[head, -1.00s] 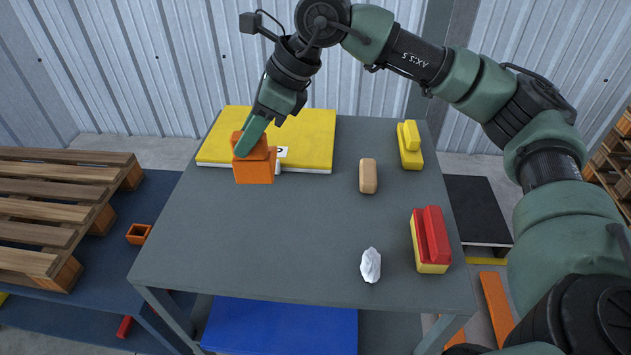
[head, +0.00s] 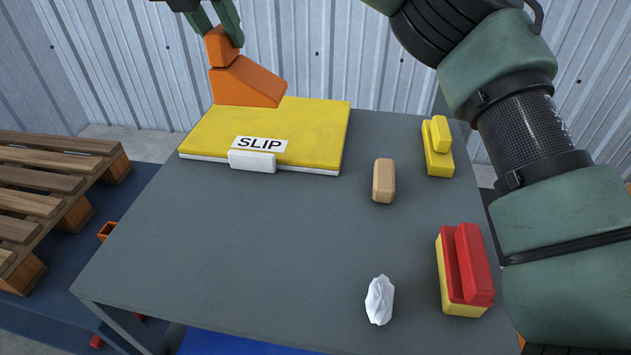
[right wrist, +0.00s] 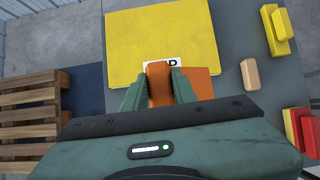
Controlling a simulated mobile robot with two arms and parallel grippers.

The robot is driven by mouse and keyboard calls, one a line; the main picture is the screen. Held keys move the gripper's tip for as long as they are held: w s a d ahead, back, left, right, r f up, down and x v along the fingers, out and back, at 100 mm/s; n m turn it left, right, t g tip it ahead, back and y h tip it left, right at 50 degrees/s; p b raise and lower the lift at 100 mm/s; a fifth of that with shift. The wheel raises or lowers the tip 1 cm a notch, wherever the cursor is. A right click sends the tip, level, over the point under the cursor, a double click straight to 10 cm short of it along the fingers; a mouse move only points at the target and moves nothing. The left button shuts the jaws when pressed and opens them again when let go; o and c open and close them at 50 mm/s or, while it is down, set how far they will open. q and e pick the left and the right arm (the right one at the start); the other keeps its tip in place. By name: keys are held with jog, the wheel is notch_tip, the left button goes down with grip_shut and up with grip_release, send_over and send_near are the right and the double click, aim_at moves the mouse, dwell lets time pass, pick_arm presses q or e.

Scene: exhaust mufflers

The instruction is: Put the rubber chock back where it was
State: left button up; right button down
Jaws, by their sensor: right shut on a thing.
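The rubber chock, an orange wedge (head: 246,83) with a block-shaped grip on top, hangs in the air at the upper left of the head view. My right gripper (head: 224,22) is shut on that grip, its green fingers on both sides. In the right wrist view my right gripper (right wrist: 160,76) holds the grip, and the wedge body (right wrist: 198,84) shows to its right. My left gripper is in neither view.
A white block (head: 252,162) sits at the pad's front edge. On the grey table (head: 230,240) are a tan block (head: 384,181), a yellow piece (head: 437,150), a red and yellow piece (head: 465,268) and crumpled white paper (head: 380,300). The table's left front is clear. Wooden pallets (head: 45,195) stand left.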

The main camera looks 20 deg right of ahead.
jog(key=shift+f, duration=0.2)
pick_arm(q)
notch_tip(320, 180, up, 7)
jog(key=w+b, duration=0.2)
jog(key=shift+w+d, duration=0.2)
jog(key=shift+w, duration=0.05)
pick_arm(e)
notch_tip(320, 180, down, 19)
jog(key=shift+f, duration=0.15)
jog(key=c, duration=1.1)
grip_release()
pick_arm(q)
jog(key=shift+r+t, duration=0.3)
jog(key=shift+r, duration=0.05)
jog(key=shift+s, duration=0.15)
